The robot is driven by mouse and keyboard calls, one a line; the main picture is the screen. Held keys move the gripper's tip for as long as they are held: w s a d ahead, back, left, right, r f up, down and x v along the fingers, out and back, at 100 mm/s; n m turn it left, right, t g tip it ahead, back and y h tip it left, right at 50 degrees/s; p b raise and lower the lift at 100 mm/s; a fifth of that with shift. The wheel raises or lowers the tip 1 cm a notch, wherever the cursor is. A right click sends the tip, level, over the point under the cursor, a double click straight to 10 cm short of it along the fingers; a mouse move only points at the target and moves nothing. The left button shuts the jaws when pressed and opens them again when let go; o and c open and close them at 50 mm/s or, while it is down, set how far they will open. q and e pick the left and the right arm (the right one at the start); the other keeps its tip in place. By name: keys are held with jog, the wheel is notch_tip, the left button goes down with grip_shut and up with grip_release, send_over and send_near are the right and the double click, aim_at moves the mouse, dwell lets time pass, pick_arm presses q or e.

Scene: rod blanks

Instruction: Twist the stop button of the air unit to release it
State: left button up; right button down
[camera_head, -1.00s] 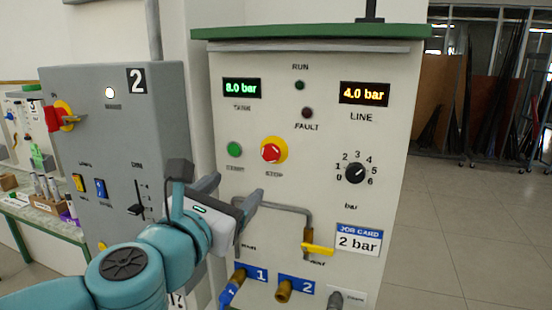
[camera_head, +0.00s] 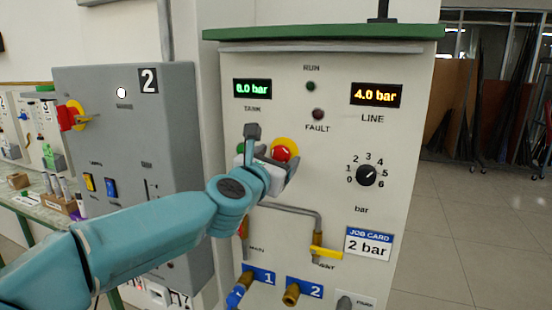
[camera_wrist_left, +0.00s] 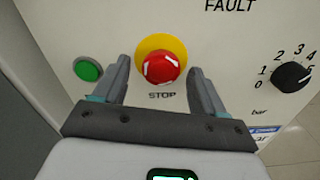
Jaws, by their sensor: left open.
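The air unit (camera_head: 330,75) is a cream panel box with a green top. Its stop button (camera_head: 284,150) is a red mushroom head on a yellow round plate, partly hidden by my gripper in the head view. The stop button (camera_wrist_left: 160,67) shows fully in the left wrist view, with white marks on its face and the word STOP below. My left gripper (camera_head: 272,150) is open in front of the panel. In the left wrist view its two fingers (camera_wrist_left: 160,80) stand on either side of the button, apart from it. My right gripper is not in view.
The green start button (camera_wrist_left: 88,69) is just left of the left finger. The black selector knob (camera_head: 366,175) is to the right. Pipes with a yellow vent handle (camera_head: 325,252) lie below. A grey cabinet (camera_head: 130,190) stands at the left.

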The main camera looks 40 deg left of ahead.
pick_arm(q)
jog(key=shift+d, duration=0.1)
jog(key=c, duration=1.1)
jog(key=shift+o, duration=0.2)
jog(key=shift+m, duration=0.3)
jog(key=m, duration=0.3)
jog(key=shift+r, duration=0.1)
jog(key=shift+s+r+m+p, duration=0.15)
jog(key=shift+m+p, duration=0.25)
jog(key=shift+m, duration=1.7)
